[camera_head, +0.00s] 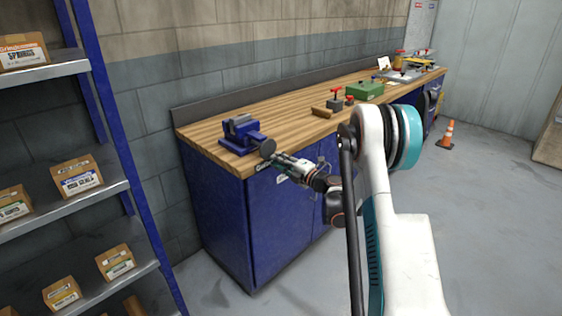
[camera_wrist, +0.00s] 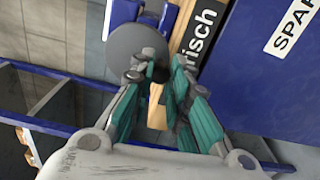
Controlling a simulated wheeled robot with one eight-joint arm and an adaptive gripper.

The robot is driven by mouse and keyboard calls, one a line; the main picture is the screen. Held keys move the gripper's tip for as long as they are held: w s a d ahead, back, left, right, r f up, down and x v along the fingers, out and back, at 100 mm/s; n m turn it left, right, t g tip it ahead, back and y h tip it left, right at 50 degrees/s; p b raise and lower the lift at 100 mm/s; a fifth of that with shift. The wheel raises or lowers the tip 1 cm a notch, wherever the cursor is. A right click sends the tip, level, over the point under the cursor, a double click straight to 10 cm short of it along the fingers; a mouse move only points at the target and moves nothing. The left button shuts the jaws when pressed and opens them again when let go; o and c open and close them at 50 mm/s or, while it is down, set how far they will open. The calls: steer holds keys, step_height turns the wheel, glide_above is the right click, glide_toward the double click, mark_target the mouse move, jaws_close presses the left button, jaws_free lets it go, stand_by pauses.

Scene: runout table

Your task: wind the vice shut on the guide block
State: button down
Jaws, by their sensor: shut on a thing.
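The blue vice (camera_head: 240,132) stands on the near left corner of the wooden bench. Its grey round handwheel (camera_head: 267,148) faces out over the front edge, and the wheel's flat disc shows large in the wrist view (camera_wrist: 136,46). My gripper (camera_head: 276,159) is in front of the bench, at the wheel. In the wrist view its fingertips (camera_wrist: 158,72) are closed together at the lower right rim of the disc, shut on the wheel's handle, which the fingers mostly hide. I cannot make out the guide block between the jaws.
On the bench (camera_head: 215,134), a wooden piece (camera_head: 322,112), red-topped clamps (camera_head: 337,98) and a green box (camera_head: 365,91) stand farther right. Blue cabinet doors (camera_head: 285,215) are below. A shelf rack (camera_head: 130,190) with cartons stands at left. An orange cone (camera_head: 447,134) is on the floor.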

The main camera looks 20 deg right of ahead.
stand_by(0.3)
steer(key=shift+a+m, duration=0.2)
steer(key=shift+m, duration=0.5)
steer(key=c, duration=1.6)
jaws_free()
steer(key=n, duration=2.5)
